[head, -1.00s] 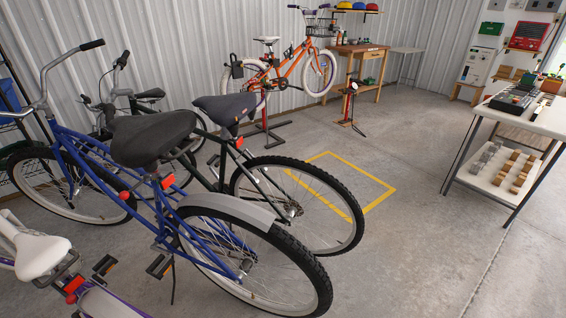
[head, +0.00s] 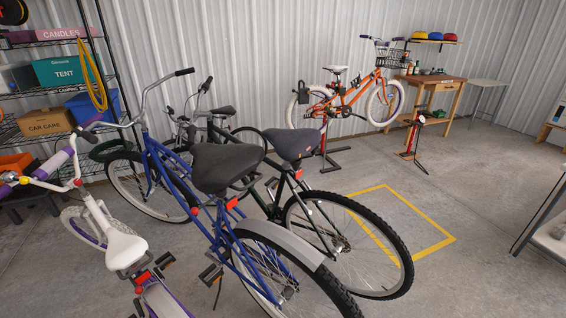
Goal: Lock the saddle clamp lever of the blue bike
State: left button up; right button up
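The blue bike (head: 177,184) stands upright in front of me, its rear wheel towards me at the lower right. Its wide dark saddle (head: 226,167) sits on top of the seat post. A small red part (head: 231,203) shows just under the saddle, and another red part shows at its left (head: 195,211). I cannot tell which of these, if either, is the clamp lever, or its position. Neither of my grippers is in view.
A white and purple bike (head: 124,246) stands close on the left. A dark green bike (head: 325,220) stands close behind on the right. Shelves (head: 50,98) line the back left. Free floor lies at the right, around a yellow floor outline (head: 420,215).

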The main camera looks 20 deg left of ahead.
aim_at(193, 211)
jog(key=i+u, duration=0.1)
jog(key=u, duration=0.3)
jog(key=j+u, duration=0.1)
jog(key=u, duration=0.35)
jog(key=i+u, duration=0.15)
jog(key=u, duration=0.25)
jog(key=z, duration=0.15)
jog(key=j, duration=0.05)
